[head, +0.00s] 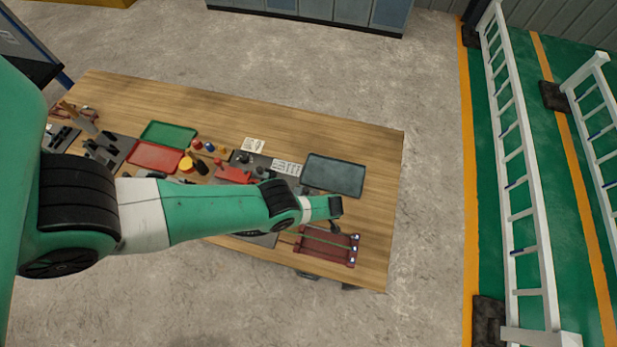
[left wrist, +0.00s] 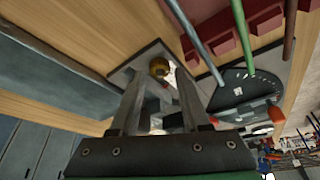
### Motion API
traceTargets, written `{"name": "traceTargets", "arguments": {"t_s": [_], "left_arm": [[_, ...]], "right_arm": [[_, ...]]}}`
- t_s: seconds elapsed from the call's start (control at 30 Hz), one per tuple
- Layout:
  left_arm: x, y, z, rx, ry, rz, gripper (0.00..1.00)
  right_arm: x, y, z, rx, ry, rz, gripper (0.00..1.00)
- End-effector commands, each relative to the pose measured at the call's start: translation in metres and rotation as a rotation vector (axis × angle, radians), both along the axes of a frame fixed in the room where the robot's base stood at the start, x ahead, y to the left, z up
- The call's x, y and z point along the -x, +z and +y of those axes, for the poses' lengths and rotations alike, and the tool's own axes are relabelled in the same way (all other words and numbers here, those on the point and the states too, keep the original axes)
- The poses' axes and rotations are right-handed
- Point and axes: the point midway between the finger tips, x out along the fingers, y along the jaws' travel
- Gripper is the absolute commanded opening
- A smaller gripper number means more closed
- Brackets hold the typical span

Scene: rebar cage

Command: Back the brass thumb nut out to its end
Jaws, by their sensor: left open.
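The brass thumb nut (left wrist: 159,67) shows in the left wrist view as a small round yellow-brown knob on a grey plate (left wrist: 122,76). My left gripper (left wrist: 161,82) is open, with its two fingers pointing at the nut, one to each side of it in the picture. I cannot tell whether either finger touches it or how deep they reach. A pale metal part between the fingers is partly covered by them. In the head view my left gripper (head: 336,225) is small at the arm's end, and I cannot make out the nut. My right gripper is not in view.
A dark red rack (head: 322,247) with coloured rods lies at the table's near right; its rods (left wrist: 243,35) pass close right of the nut. A dark grey tray (head: 335,176) sits behind my gripper. A green tray (head: 168,134), a red tray (head: 153,157) and small tools crowd the left.

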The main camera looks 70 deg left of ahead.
Motion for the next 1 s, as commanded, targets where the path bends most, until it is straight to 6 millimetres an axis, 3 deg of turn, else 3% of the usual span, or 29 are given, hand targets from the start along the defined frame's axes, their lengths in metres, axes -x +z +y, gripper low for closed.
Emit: {"name": "traceTargets", "arguments": {"t_s": [0.03, 0.2, 0.4, 0.73, 0.77, 0.83, 1.0], "left_arm": [[-0.003, 0.021, -0.004, 0.0, -0.004, -0.001, 0.46], [-0.009, 0.061, -0.019, 0.001, -0.003, 0.0, 0.46], [-0.014, 0.089, -0.031, 0.001, -0.001, -0.001, 0.46], [-0.016, 0.091, -0.034, 0.001, 0.0, 0.0, 0.46], [-0.016, 0.091, -0.034, 0.001, 0.0, 0.0, 0.48], [-0.016, 0.091, -0.034, 0.003, -0.01, 0.003, 0.61], [-0.016, 0.091, -0.034, 0.043, -0.251, 0.093, 0.64]], "right_arm": [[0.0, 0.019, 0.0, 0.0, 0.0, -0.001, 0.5], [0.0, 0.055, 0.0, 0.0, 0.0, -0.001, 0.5], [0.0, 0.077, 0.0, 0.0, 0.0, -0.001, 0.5], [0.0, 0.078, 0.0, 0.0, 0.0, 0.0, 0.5], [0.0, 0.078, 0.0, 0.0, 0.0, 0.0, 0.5], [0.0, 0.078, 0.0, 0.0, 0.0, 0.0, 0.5], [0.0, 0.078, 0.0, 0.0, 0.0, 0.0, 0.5]]}}
